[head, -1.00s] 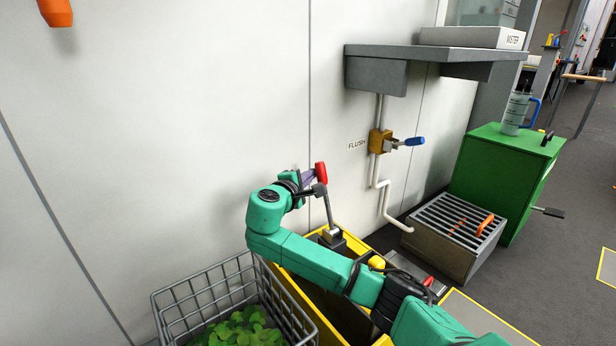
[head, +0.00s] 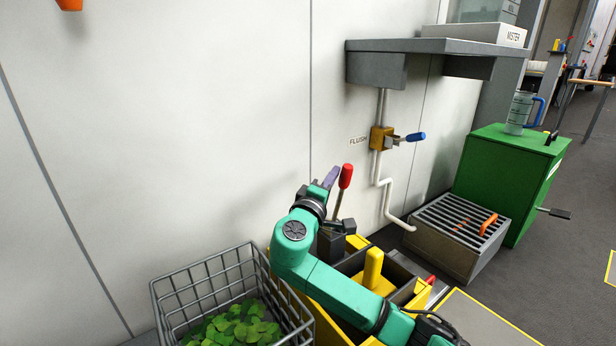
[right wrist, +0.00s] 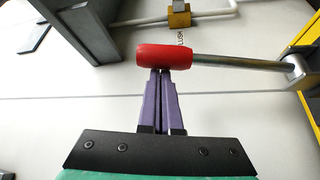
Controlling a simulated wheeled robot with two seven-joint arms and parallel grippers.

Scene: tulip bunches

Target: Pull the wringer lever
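The wringer lever's red grip (head: 346,176) tops a grey rod rising from the yellow mop bucket (head: 318,308). The lever leans to the right in the head view. My right gripper (head: 331,178) has purple fingers and is at the left side of the red grip. In the right wrist view, the two fingers (right wrist: 161,75) are close together with their tips at the red grip (right wrist: 164,57). The grip lies across the tips and is not between them; it appears to touch them. The rod runs right to its pivot. My left gripper is not in view.
A wire basket (head: 165,310) with green leaves stands left of the bucket. A flush valve (head: 382,139) and white pipe are on the wall, under a grey shelf (head: 440,48). A slatted grey box (head: 458,250) and green cabinet (head: 500,180) stand to the right.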

